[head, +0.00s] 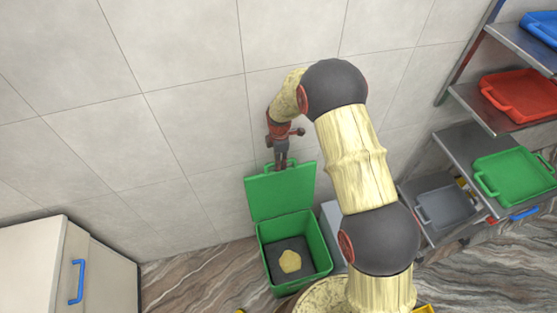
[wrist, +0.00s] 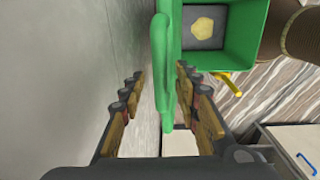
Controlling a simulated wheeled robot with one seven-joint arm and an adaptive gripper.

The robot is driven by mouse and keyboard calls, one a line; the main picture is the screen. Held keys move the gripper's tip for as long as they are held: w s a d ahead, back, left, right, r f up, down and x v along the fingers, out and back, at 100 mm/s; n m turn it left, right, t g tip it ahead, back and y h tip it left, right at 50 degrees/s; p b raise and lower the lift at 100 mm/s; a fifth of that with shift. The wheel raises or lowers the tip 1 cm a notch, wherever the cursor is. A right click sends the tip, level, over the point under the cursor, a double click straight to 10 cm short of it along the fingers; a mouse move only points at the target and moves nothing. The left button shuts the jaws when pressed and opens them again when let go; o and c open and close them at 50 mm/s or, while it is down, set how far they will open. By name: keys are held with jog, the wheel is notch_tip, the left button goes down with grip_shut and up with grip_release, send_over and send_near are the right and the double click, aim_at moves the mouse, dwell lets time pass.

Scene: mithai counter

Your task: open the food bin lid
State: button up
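The green food bin (head: 318,245) stands on the floor by the wall, its mouth open. Its green lid (head: 280,193) is swung up and stands raised at the bin's back edge, near the wall. A beige lump lies on the dark bottom inside. My gripper (head: 281,160) is at the top of the lid, by its handle. In the wrist view the lid's handle (wrist: 159,65) runs between the two fingers of my gripper (wrist: 160,75). The fingers are well apart, with gaps on both sides of the handle. The bin (wrist: 252,62) is at the upper right there.
A white cabinet (head: 35,265) with a blue handle (head: 77,281) stands at the lower left. A shelf rack at right holds red (head: 520,95), green (head: 515,175) and grey (head: 445,207) trays. The tiled wall is close behind the lid. A yellow piece (wrist: 230,83) sticks out low on the bin.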

jog(key=shift+c, duration=1.4)
grip_shut()
